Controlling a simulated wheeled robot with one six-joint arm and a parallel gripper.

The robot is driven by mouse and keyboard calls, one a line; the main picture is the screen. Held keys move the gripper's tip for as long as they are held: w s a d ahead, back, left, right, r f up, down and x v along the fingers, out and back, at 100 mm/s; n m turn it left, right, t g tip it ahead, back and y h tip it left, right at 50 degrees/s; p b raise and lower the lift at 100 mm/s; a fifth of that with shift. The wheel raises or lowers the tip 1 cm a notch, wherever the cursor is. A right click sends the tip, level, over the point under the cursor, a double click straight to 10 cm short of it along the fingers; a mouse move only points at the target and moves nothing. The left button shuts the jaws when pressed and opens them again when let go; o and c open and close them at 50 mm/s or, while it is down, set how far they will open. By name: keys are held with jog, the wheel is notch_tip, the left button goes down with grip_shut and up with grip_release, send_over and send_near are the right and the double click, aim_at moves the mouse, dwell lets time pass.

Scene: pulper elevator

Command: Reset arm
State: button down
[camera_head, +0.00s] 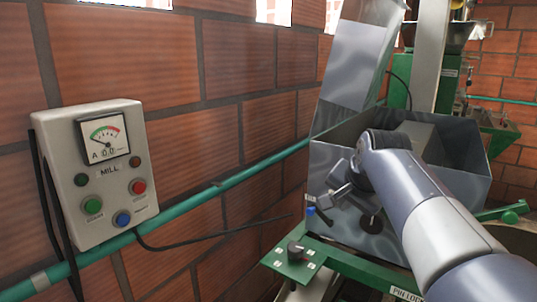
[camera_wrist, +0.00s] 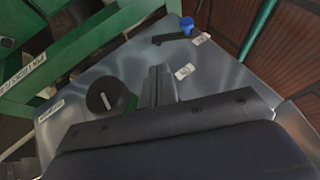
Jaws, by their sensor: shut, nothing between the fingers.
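My arm reaches in from the lower right in the head view. My gripper (camera_head: 338,192) is in front of the grey metal hopper machine (camera_head: 345,235), pointing left and down. In the wrist view its two dark fingers (camera_wrist: 158,80) are together, with nothing between them. They are over a grey metal panel (camera_wrist: 125,72) and seem apart from it, though the gap is hard to judge. A black round knob (camera_wrist: 102,95) is left of the fingers, and a blue-topped lever (camera_wrist: 187,26) is beyond them.
A grey MILL control box (camera_head: 100,172) with a gauge and coloured buttons hangs on the brick wall at left. A teal pipe (camera_head: 235,180) runs along the wall. A green base plate with a black knob (camera_head: 296,249) is below the hopper. Green machinery (camera_head: 440,85) stands behind.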

jog(key=v, duration=0.5)
jog(key=shift+s, duration=0.15)
jog(key=shift+s+f, duration=0.1)
